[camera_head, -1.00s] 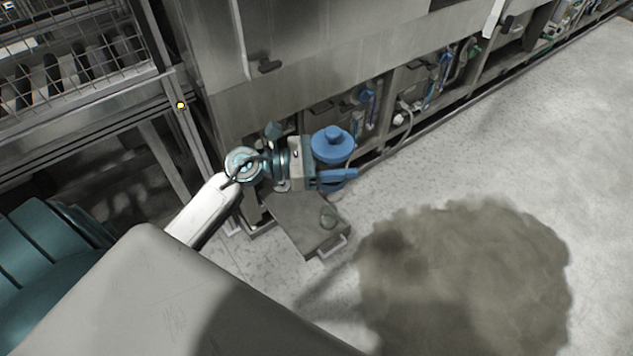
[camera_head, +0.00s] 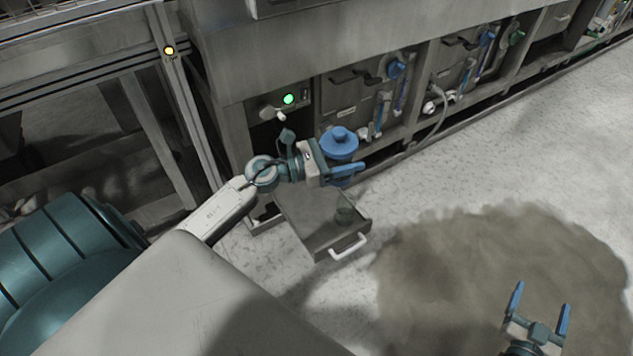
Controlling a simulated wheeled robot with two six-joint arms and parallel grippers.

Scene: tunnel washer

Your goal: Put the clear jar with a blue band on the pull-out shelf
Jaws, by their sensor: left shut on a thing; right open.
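My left gripper (camera_head: 343,171) is shut on a jar with a wide blue top and a knob (camera_head: 340,139), which I take for the blue-banded jar. The fingers and the top hide most of its body, so I cannot see whether it is clear. It is held upright, above and behind the pull-out shelf (camera_head: 305,226) in this view. The shelf is a grey tray, pulled out low from the machine, with a white handle (camera_head: 348,247) at its front. My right gripper (camera_head: 538,312) is open and empty over the floor at the lower right.
The machine's front, with pipes and valves (camera_head: 396,69), runs behind. A green light (camera_head: 289,99) glows above the shelf. A brown patch (camera_head: 490,265) covers the floor at right.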

